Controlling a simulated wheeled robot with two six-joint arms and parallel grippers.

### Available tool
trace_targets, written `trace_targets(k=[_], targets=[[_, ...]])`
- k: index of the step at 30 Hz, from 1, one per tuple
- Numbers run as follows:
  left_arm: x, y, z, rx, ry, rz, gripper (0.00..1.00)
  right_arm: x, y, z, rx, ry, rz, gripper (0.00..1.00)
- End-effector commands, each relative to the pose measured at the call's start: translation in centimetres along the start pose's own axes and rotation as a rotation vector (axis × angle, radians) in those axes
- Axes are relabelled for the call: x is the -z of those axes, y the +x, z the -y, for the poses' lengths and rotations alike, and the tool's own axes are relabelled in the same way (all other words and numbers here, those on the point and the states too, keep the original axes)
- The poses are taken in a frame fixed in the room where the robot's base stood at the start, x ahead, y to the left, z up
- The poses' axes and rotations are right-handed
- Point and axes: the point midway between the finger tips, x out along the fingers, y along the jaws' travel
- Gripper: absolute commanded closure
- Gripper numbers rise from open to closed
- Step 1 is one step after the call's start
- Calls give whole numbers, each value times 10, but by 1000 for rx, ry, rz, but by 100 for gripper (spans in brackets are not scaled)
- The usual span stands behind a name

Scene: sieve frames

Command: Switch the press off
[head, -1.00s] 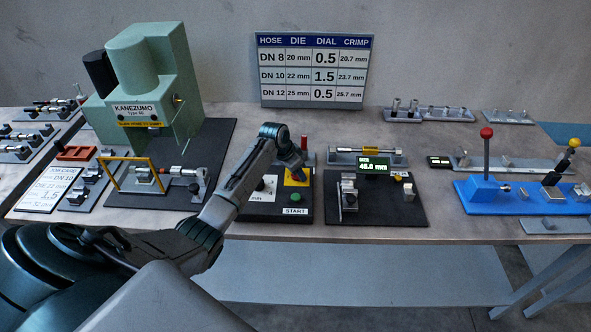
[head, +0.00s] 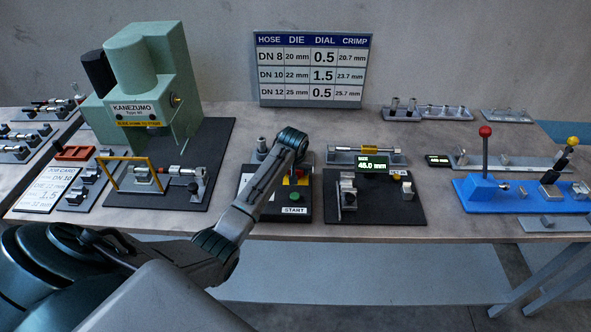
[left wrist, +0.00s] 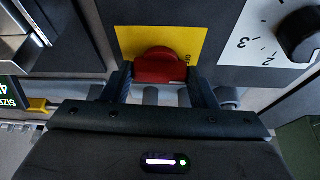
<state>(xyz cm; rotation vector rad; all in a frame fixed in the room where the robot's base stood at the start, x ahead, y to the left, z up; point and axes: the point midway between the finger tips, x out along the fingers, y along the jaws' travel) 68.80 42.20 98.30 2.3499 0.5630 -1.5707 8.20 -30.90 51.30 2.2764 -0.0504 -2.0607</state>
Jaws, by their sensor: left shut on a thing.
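The green press (head: 187,95) stands at the back left of the bench. Its control box (head: 265,212) lies to its right, with a green START button (head: 295,197) and a yellow plate (head: 304,181). A red switch knob (left wrist: 158,66) sits on the yellow plate (left wrist: 190,40) in the left wrist view. My left gripper (left wrist: 160,88) is shut on the red knob, one finger at each side. In the head view my left wrist hides most of the knob. A white-faced dial (left wrist: 300,35) is beside the plate. My right gripper is not in view.
A gauge stand with a green-lit display (head: 373,164) is right of the control box. A blue lever fixture (head: 480,193) stands further right. A yellow frame guard (head: 128,160) is in front of the press. A chart board (head: 313,70) stands behind.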

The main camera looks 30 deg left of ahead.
Motion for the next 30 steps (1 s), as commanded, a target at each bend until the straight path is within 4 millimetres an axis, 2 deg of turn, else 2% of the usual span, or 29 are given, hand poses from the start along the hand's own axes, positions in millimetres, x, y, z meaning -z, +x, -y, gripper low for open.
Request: trace_targets(k=[9, 23, 24, 26, 30], targets=[[2, -1, -1, 33, -80, -4, 70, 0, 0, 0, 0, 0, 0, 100], [2, -1, -1, 36, -90, -4, 70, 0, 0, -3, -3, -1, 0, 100], [2, -1, -1, 36, -90, -3, 39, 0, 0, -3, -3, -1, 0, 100], [2, -1, -1, 36, -89, -3, 28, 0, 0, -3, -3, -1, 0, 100], [1, -1, -1, 36, -89, -2, 25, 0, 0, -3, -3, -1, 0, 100]])
